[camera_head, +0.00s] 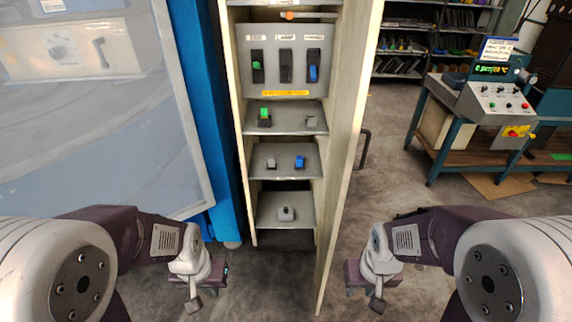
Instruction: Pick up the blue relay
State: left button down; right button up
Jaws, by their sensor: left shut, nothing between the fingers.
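A small blue relay (300,162) stands on the right side of a middle shelf in the open cabinet. Another blue piece (313,73) sits in the right slot of the upright panel above. My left gripper (193,304) is low at the left, in front of the cabinet, shut and empty. My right gripper (377,304) is low at the right, beyond the open door. Its fingertips look together, with nothing seen in them. Both grippers are well apart from the blue relay.
The cabinet door (345,130) stands open along the right side. A grey block (271,163) is left of the blue relay.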

aim_at(299, 164)
jog(key=i+j, duration=0.6)
jog(key=i, duration=0.75)
jog(key=j+z, duration=0.05)
